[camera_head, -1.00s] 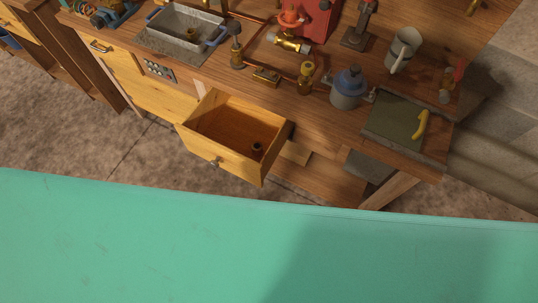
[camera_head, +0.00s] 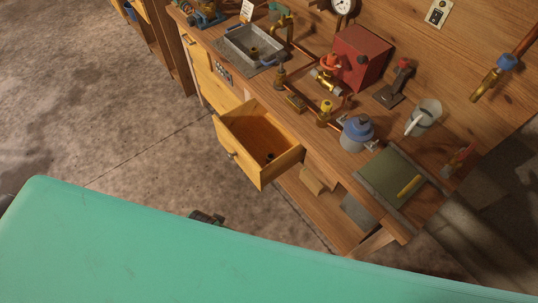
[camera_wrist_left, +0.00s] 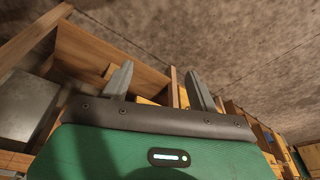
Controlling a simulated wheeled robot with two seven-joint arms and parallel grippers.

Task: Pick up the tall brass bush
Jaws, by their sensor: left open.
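No piece is clearly recognisable as the tall brass bush. A small dark round piece (camera_head: 268,156) stands in the open wooden drawer (camera_head: 244,167), and a small brownish piece (camera_head: 254,51) sits in the grey metal basin (camera_head: 232,48); both are too small to identify. My left gripper (camera_wrist_left: 160,84) shows in the left wrist view with its two grey fingers apart and nothing between them. Wooden bench parts and the floor lie beyond the fingers. My right gripper is not in view.
The bench carries copper pipework, a red box (camera_head: 361,57), a blue-topped grey pot (camera_head: 356,133), a white mug (camera_head: 424,117) and a green mat (camera_head: 390,176) with a yellow item (camera_head: 410,187). The drawer juts out over open floor (camera_head: 120,120).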

